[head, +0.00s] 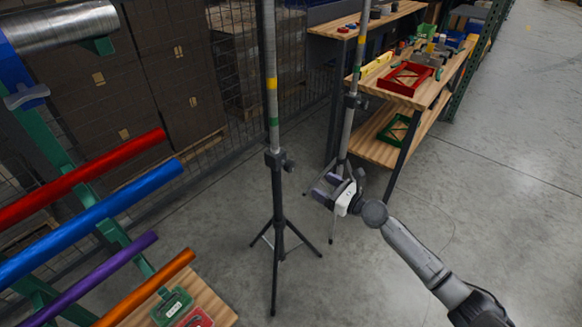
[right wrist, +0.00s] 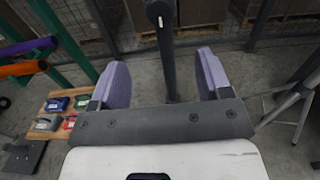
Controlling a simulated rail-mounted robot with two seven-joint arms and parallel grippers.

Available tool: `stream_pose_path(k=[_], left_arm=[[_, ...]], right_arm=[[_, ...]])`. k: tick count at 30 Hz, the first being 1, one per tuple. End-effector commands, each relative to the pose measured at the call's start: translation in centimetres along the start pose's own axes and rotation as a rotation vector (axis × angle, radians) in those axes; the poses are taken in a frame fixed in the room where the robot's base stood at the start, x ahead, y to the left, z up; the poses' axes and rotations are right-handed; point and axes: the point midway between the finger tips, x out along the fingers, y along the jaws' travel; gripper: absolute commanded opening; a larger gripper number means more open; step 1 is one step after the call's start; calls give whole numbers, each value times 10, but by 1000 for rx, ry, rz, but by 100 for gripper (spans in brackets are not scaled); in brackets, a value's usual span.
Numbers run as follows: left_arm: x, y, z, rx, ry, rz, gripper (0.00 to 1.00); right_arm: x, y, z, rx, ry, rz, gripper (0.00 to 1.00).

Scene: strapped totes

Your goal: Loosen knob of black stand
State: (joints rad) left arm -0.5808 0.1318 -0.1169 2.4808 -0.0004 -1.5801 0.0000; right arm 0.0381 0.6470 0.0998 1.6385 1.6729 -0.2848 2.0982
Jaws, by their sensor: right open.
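The black stand (head: 277,198) stands upright on three spread legs in the middle of the head view. Its dark knob (head: 289,165) sticks out to the right of the collar, where a tall pole with yellow and green bands (head: 272,84) goes in. My right gripper (head: 326,188) is open and empty, with purple pads, to the right of the stand and slightly below the knob. In the right wrist view, the black stand (right wrist: 168,70) shows beyond and between the open fingers (right wrist: 162,76), apart from them. My left gripper is not in view.
A second, grey stand (head: 344,135) stands just behind my right gripper. A wooden workbench (head: 437,88) with a red frame (head: 405,78) is at the upper right. Coloured tubes (head: 90,215) on a green rack fill the left. Open floor lies at the right.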

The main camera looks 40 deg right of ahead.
Motion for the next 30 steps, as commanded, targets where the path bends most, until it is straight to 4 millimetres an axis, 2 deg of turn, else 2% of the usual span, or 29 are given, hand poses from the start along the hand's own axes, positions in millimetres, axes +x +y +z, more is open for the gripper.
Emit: stream_pose_path(k=[7,21,30], left_arm=[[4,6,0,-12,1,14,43],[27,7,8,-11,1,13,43],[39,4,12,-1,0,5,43]], right_arm=[[18,0,-1,40,-1,2,71],[98,0,-2,36,-1,2,71],[129,1,-2,38,1,3,71]])
